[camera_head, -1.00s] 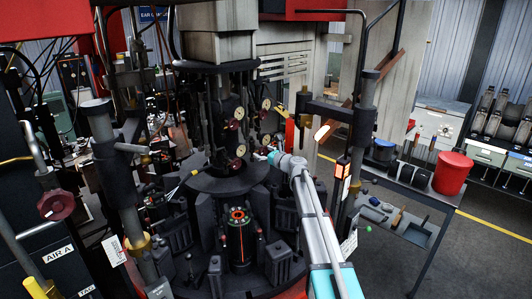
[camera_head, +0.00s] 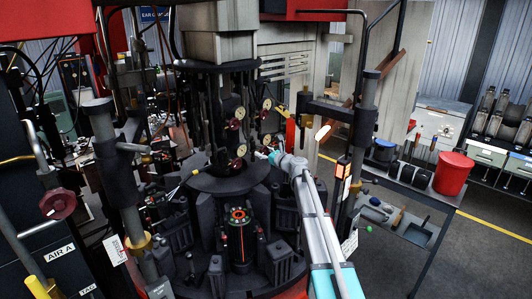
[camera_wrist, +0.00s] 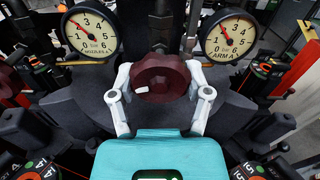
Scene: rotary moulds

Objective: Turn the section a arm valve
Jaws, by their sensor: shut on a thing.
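A dark red lobed valve knob (camera_wrist: 160,78) sits in the middle of the wrist view, with a small white mark on its face. My gripper (camera_wrist: 160,74) is shut on it, one pale finger on each side. The gauge (camera_wrist: 230,38) marked ARM A stands above right of the knob, and a second gauge (camera_wrist: 90,34) stands above left. In the head view my gripper (camera_head: 267,153) reaches the central column from the right, and the held knob is mostly hidden there.
Other gauges and red knobs (camera_head: 234,164) crowd the column left of my gripper. Upright posts (camera_head: 362,125) flank the machine. A side table with a red canister (camera_head: 453,174) stands at right, with open floor beyond.

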